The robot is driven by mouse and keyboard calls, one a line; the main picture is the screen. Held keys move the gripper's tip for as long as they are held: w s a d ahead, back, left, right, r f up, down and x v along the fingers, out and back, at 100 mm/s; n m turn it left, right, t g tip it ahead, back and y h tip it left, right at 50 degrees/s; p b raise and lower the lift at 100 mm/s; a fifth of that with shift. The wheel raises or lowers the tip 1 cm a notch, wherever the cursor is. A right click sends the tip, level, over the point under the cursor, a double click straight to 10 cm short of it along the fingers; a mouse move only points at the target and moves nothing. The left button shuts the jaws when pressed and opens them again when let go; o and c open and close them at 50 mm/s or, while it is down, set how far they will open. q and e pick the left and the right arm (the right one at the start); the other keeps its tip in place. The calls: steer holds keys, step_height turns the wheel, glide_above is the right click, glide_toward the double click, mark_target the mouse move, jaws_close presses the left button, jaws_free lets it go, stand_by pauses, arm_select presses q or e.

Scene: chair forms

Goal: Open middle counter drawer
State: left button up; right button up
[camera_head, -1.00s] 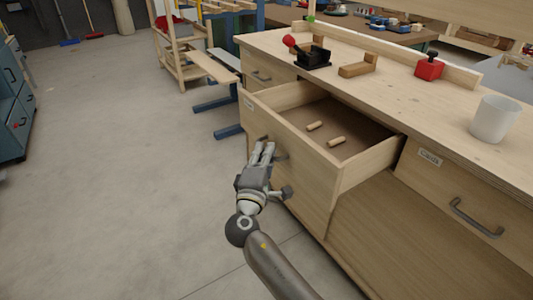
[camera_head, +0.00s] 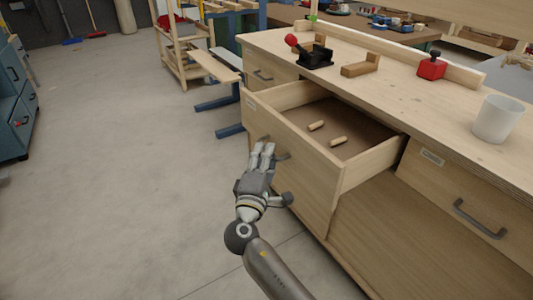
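The middle counter drawer (camera_head: 292,148) stands pulled well out of the wooden counter (camera_head: 400,96). Two short wooden dowels (camera_head: 338,141) lie on its floor. Its dark handle (camera_head: 283,156) shows on the front panel, partly covered by my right gripper (camera_head: 263,150). The gripper's fingers point at the drawer front beside the handle. Whether they are closed around the handle or apart from it cannot be made out. My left gripper is not in view.
A closed drawer with a dark handle (camera_head: 480,220) is at the right; another (camera_head: 262,76) is at the left. On the countertop are a white cup (camera_head: 497,119), a red block (camera_head: 431,67) and a black clamp (camera_head: 314,56). The floor (camera_head: 120,190) at left is clear.

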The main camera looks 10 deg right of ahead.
steer(key=v, duration=1)
steer(key=shift+s+a, duration=0.1)
steer(key=shift+s, duration=0.05)
